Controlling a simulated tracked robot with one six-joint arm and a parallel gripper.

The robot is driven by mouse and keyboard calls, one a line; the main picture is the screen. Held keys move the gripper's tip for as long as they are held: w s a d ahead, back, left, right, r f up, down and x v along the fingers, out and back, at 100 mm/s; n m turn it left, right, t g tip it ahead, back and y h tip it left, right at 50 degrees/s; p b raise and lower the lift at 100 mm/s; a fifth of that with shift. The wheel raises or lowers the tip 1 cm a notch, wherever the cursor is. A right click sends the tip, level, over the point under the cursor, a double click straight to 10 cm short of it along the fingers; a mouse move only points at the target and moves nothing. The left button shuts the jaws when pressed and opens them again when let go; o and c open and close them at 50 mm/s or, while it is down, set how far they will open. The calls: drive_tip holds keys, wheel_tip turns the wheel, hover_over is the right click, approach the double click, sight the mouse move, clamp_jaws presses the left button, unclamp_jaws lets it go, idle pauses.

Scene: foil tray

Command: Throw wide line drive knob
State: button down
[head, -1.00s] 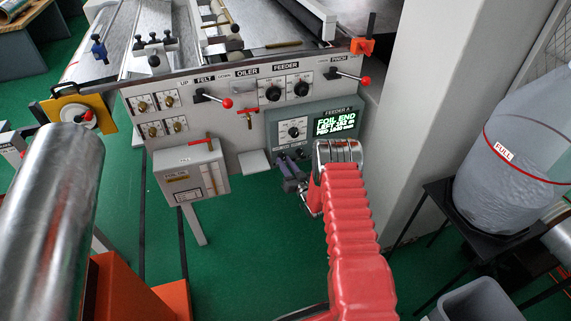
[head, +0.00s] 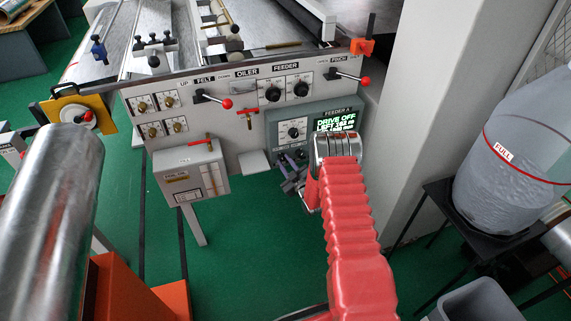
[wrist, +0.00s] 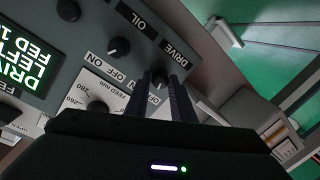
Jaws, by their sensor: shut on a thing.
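In the wrist view, a small dark knob (wrist: 158,74) sits beside the "DRIVE" label (wrist: 181,55). My gripper (wrist: 158,81) has one finger on each side of this knob and is shut on it. In the head view, my gripper (head: 293,187) is at the box's lower edge, and the knob is too hidden there to make out. A similar dark knob (wrist: 118,47) stands beside it, near the "OIL" label (wrist: 139,21).
A round dial (wrist: 97,107) lies close to my fingers. A grey box with a red handle (head: 192,172) is left of the control box, with a small shelf (head: 254,162) between. A pale column (head: 425,110) and a "FULL" bag (head: 515,160) stand right.

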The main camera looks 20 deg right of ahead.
drive_tip(key=shift+a+n, duration=0.15)
drive_tip(key=shift+n, duration=1.05)
drive_tip(key=c, duration=1.5)
unclamp_jaws()
drive_tip(key=shift+s, duration=0.1)
drive_tip(key=s, duration=0.4)
drive_tip(key=s+r, duration=0.1)
drive_tip(key=s, duration=0.4)
drive_tip(key=s+d, duration=0.1)
drive_tip(key=s, duration=0.3)
drive_tip(key=shift+s+r, duration=0.25)
drive_tip(key=shift+r, duration=0.05)
